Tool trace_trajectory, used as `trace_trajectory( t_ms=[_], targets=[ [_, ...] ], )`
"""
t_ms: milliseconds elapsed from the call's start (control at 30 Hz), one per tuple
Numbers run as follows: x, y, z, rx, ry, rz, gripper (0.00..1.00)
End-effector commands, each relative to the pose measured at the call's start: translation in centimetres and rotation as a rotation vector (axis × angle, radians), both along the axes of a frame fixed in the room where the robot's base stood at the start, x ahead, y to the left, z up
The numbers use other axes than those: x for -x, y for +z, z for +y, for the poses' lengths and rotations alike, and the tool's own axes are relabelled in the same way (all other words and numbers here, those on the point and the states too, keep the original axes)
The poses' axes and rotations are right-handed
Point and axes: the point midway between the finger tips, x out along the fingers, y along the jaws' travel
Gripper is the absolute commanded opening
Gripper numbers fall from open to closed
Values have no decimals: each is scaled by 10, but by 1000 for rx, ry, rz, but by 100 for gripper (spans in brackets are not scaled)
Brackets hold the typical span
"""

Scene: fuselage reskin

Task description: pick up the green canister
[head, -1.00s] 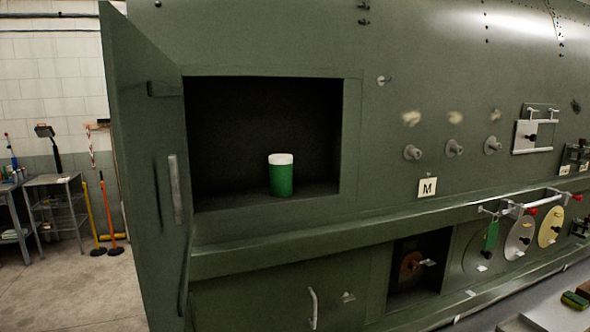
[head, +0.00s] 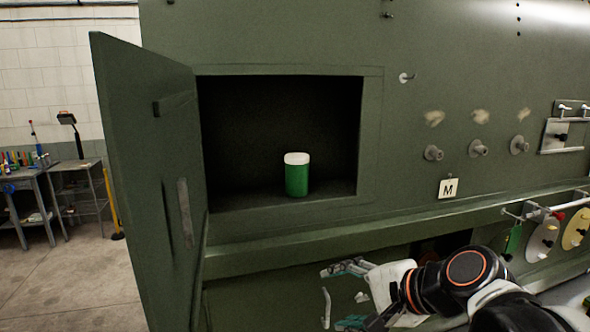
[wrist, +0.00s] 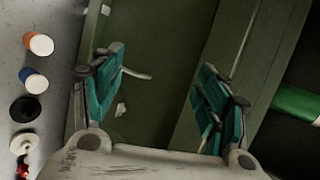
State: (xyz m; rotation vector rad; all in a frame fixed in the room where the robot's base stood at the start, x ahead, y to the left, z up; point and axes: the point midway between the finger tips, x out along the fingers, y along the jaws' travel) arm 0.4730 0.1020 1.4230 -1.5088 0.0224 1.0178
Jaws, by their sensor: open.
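The green canister (head: 297,178) has a white lid and stands upright on the floor of an open recess in the green fuselage panel. In the wrist view a green cylinder, which looks like the canister (wrist: 298,106), is cut off by the right edge, in front of a dark opening. My gripper (head: 348,296) is below and to the right of the recess, outside it, with its fingers pointing left in the head view. In the wrist view its teal-padded fingers (wrist: 166,98) are spread wide with nothing between them.
The recess door (head: 150,180) stands open on the left side. A ledge (head: 290,241) runs along below the recess. Pegs (head: 478,149) and an "M" plate (head: 448,188) are at the right. The recess around the canister is otherwise empty.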

Motion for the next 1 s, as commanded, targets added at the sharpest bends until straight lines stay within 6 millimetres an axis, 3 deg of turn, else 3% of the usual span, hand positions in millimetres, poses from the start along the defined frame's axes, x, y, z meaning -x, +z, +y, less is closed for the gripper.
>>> trace_trajectory(
  t_ms=[33,200,300,400,633,1000],
  targets=[
    [-19,21,5,-146,-57,38,68],
    [-72,89,15,-689,-226,214,68],
    [-93,131,8,-975,-303,335,68],
    [-101,156,0,-1168,-348,435,68],
    [-111,174,-4,-1338,-378,533,68],
    [-156,172,42,-1337,-376,534,68]
  ],
)
